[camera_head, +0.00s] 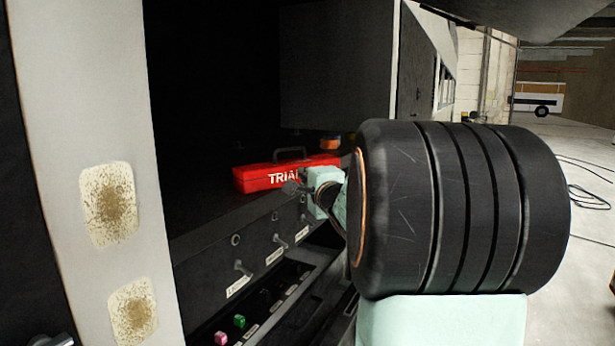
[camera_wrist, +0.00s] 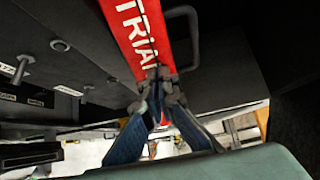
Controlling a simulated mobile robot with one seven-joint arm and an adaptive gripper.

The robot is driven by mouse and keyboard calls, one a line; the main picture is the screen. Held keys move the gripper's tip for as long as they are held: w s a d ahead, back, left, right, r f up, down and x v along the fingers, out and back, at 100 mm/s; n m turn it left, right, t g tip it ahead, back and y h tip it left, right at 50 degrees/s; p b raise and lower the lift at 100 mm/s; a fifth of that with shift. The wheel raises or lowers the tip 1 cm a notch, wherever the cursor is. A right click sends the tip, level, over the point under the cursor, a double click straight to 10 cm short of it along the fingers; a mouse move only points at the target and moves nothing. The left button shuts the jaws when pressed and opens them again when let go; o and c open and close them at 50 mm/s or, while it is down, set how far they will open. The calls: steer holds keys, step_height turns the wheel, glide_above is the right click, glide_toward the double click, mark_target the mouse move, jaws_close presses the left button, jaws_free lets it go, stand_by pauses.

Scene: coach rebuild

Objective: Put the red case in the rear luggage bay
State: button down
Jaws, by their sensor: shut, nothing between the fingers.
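The red case (camera_head: 258,178), with white lettering starting "TRIA" and a dark handle on its top, lies on a dark ledge inside the open black bay (camera_head: 215,205). My arm hides its right part in the head view. It also shows in the wrist view (camera_wrist: 137,35), with its handle to the right. My gripper (camera_head: 292,187) is shut and empty, with its tips in front of the case's lettered face. In the wrist view my gripper (camera_wrist: 158,88) overlaps the lower end of the case. I cannot tell whether the tips touch it.
Below the ledge is a dark panel with labelled hooks (camera_head: 243,268) and a lower tray holding a pink block (camera_head: 221,338) and a green block (camera_head: 239,321). A small orange item (camera_head: 330,143) stands behind the case. A pale post (camera_head: 75,130) edges the bay at left.

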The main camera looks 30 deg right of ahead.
mark_target(275, 171)
steer(key=w+a, duration=0.1)
steer(key=w, duration=0.1)
steer(key=w+a+b, duration=0.1)
steer(key=w+a, duration=0.1)
steer(key=w, duration=0.1)
steer(key=w+a, duration=0.1)
steer(key=w, duration=0.2)
steer(key=shift+a+f+b, duration=0.1)
steer(key=shift+a+b, duration=0.2)
steer(key=shift+a, duration=0.1)
steer(key=shift+s, duration=0.15)
